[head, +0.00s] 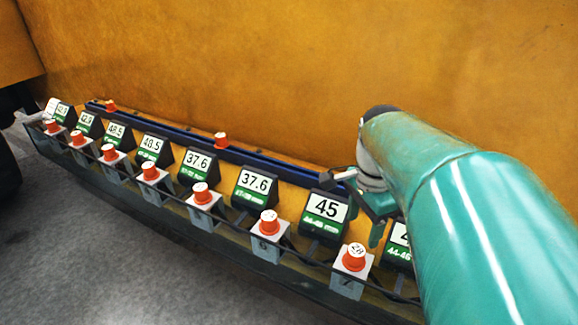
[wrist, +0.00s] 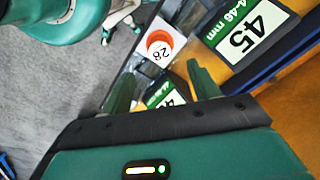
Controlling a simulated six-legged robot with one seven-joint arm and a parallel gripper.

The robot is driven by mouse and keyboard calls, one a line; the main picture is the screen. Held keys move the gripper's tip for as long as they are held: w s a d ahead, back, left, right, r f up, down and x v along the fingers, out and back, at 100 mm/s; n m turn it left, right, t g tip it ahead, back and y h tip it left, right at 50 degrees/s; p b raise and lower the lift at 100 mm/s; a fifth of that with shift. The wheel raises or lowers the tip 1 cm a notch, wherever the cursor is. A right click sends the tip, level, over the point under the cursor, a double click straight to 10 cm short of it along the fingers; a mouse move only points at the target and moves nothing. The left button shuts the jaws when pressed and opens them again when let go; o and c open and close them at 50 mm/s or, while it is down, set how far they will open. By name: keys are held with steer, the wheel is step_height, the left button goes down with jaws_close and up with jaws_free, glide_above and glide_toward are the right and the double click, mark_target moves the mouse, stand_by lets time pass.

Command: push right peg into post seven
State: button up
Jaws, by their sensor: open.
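Post seven (head: 346,285) is a pale block marked 7 near the front right of the row. An orange peg (head: 355,257) with a white numbered top stands on it; how deep it sits I cannot tell. In the wrist view an orange peg with a top reading 28 (wrist: 158,45) is on a pale block, beyond my fingertips. Two more orange pegs, one farther left (head: 110,105) and one farther right (head: 221,141), stand on the blue rail behind the signs. My gripper (wrist: 162,82) is open, with nothing seen between its fingers. In the head view my arm partly hides it.
Several other posts with orange pegs run leftward along the dark ledge. Behind them stand number signs, including one reading 45 (head: 326,209) and one reading 37.6 (head: 255,187). A blue rail (head: 275,164) lies behind, against an orange wall (head: 270,60). Grey floor (head: 110,255) is open in front.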

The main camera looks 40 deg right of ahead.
step_height(320, 180, up, 4)
steer(key=shift+r, duration=0.2)
stand_by(0.8)
steer(key=w+a+f+n+t, duration=0.1)
steer(key=w+a+n+t, duration=0.1)
steer(key=a+n, duration=0.8)
steer(key=w+a+f+n+t, duration=0.2)
steer(key=w+a+n, duration=0.3)
steer(key=a+n, duration=0.5)
steer(key=a+t, duration=0.1)
steer(key=a, duration=0.3)
steer(key=shift+w+f+n, duration=0.2)
steer(key=shift+n, duration=0.1)
